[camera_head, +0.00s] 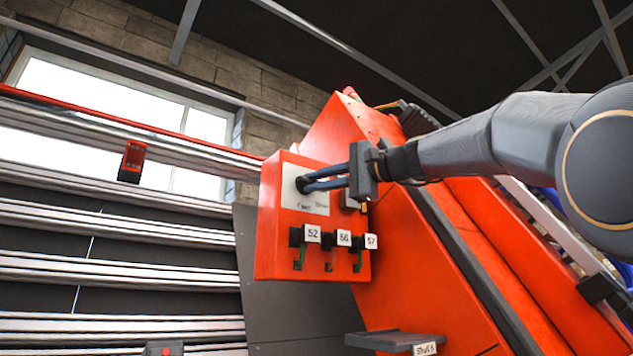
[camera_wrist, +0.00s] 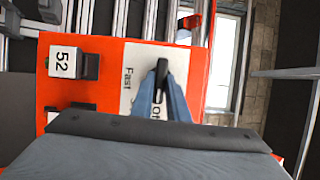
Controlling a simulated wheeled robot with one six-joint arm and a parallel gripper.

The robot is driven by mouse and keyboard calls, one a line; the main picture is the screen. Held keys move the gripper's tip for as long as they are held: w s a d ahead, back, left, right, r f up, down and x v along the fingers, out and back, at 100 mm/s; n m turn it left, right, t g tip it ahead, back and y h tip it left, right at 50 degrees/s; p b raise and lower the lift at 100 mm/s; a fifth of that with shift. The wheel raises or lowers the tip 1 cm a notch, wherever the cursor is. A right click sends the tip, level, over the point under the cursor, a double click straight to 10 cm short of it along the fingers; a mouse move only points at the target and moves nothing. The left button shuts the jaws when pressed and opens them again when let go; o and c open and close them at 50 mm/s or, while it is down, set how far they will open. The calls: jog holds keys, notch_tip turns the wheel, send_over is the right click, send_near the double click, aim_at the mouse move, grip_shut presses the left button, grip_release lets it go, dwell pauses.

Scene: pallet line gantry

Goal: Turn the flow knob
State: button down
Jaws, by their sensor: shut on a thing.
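The flow knob (camera_wrist: 162,72) is a dark knob on a white plate (camera_head: 318,206) on the front of an orange box (camera_head: 268,240). In the wrist view the plate (camera_wrist: 134,100) carries the word "Fast" and another word partly covered by my fingers. My gripper (camera_head: 306,185) reaches in from the right with its blue-grey fingers at the plate. In the wrist view my gripper (camera_wrist: 162,90) is shut on the knob, with the fingertips at its sides. The knob is mostly hidden by the fingers in the head view.
Below the plate are several switches with number tags, including 52 (camera_head: 313,234), 66 (camera_head: 344,238) and 57 (camera_head: 371,241). A small dark shelf (camera_head: 385,340) juts out lower right. Metal rails (camera_head: 120,215) run along the left.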

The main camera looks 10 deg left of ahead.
jog(key=shift+n, duration=0.3)
jog(key=c, duration=1.7)
grip_release()
jog(key=shift+d, duration=0.15)
jog(key=b+v, duration=0.2)
jog(key=v, duration=0.5)
jog(key=shift+s+d+r+b, duration=0.1)
jog(key=shift+s+d+b, duration=0.1)
jog(key=shift+b, duration=0.2)
jog(key=shift+r, duration=0.1)
